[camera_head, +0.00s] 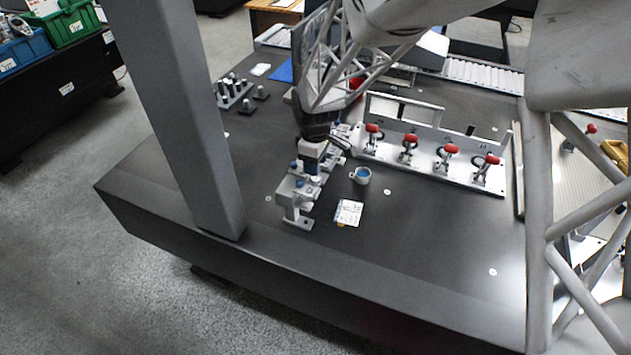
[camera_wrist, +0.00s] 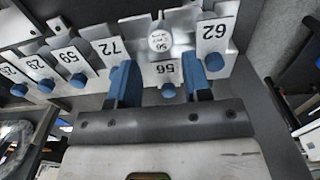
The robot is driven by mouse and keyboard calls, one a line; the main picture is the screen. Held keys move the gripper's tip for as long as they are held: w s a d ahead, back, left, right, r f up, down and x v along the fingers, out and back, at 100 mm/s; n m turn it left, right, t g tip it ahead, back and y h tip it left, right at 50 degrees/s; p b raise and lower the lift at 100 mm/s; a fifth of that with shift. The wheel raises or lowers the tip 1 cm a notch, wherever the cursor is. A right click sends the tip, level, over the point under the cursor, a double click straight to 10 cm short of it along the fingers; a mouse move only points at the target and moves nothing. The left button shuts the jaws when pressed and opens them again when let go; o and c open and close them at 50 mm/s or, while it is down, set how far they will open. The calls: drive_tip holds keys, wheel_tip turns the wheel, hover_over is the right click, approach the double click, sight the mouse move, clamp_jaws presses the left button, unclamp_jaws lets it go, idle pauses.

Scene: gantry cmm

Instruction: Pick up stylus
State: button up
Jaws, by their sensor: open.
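A pale rack (camera_head: 298,213) with blue knobs stands on the dark table, and its numbered plates (camera_wrist: 213,32) show in the wrist view. A round white-faced piece (camera_wrist: 160,40), printed with small text, sits at the rack's slot marked 56. It looks like the top of the stylus, but its shaft is not clear. My gripper (camera_wrist: 158,66) is open, with one blue finger on each side of that slot and the round face just beyond the fingertips. I see no contact. In the head view my gripper (camera_head: 311,165) is over the rack and hides part of it.
A small cup (camera_head: 361,176) and a white card (camera_head: 348,211) lie right of the rack. A long fixture (camera_head: 425,157) with red-handled clamps stands behind them. Small cylinders (camera_head: 235,88) stand at the back left. A grey column (camera_head: 185,110) rises at the front left. The front right table is mostly clear.

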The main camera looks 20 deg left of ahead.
drive_tip(key=shift+f, duration=0.1)
drive_tip(key=shift+f, duration=2.55)
drive_tip(key=shift+c, duration=0.3)
drive_tip(key=c, duration=0.6)
